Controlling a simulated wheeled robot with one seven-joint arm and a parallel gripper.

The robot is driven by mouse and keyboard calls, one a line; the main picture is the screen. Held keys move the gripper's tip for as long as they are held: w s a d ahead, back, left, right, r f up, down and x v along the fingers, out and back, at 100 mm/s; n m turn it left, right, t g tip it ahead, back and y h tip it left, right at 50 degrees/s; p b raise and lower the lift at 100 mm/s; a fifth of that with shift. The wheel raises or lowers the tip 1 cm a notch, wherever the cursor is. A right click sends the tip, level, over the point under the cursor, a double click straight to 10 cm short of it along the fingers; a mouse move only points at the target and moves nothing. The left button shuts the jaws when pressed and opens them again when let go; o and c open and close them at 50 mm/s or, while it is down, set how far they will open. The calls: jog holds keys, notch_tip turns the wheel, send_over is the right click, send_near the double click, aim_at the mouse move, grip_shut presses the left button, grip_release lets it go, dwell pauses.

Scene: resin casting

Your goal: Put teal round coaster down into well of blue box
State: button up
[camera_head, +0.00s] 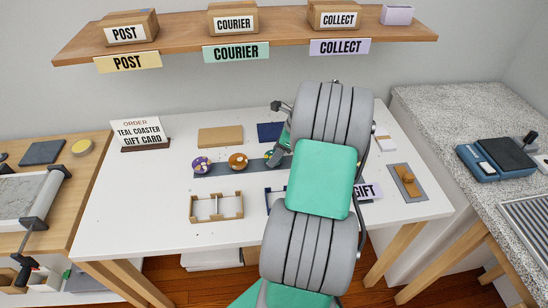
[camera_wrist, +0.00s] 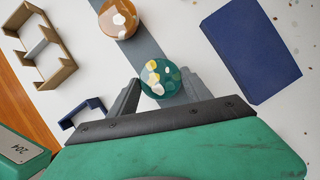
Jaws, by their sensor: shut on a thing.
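The teal round coaster (camera_wrist: 160,78), with white and gold patches, sits between the two fingers of my gripper (camera_wrist: 159,90) in the wrist view. My gripper is shut on it, over the grey strip (camera_wrist: 147,46); I cannot tell whether the coaster is clear of the strip. In the head view the coaster (camera_head: 270,154) shows only in part beside my gripper (camera_head: 277,156). The blue box (camera_head: 273,201) stands nearer the table's front edge, mostly hidden behind my arm.
Purple (camera_head: 202,165) and orange (camera_head: 238,161) coasters lie on the strip to the left. A tan divided box (camera_head: 217,207) stands left of the blue box. A tan panel (camera_head: 220,137) and a dark blue panel (camera_wrist: 250,48) lie behind the strip. An order sign (camera_head: 140,133) stands at the left.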

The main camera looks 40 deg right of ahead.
aim_at(270, 155)
jog(key=shift+r, duration=0.1)
jog(key=shift+r, duration=0.2)
notch_tip(270, 155, up, 2)
jog(key=shift+r, duration=0.25)
jog(key=s+a+r, duration=0.7)
jog(key=a+r, duration=0.3)
jog(key=a, duration=0.2)
jog(key=w+a+f+n+g+h, duration=0.1)
jog(key=w+a+n+g, duration=0.2)
jog(key=a+n, duration=0.6)
jog(key=w+a+n+g+h, duration=0.1)
jog(key=w+a+n+g, duration=0.2)
jog(key=a+n, duration=0.7)
jog(key=n+g, duration=0.2)
jog(key=n, duration=0.8)
jog(key=shift+a+f+g+h+p, duration=0.25)
jog(key=shift+f+g+h+p, duration=0.05)
jog(key=shift+f+g+p, duration=0.1)
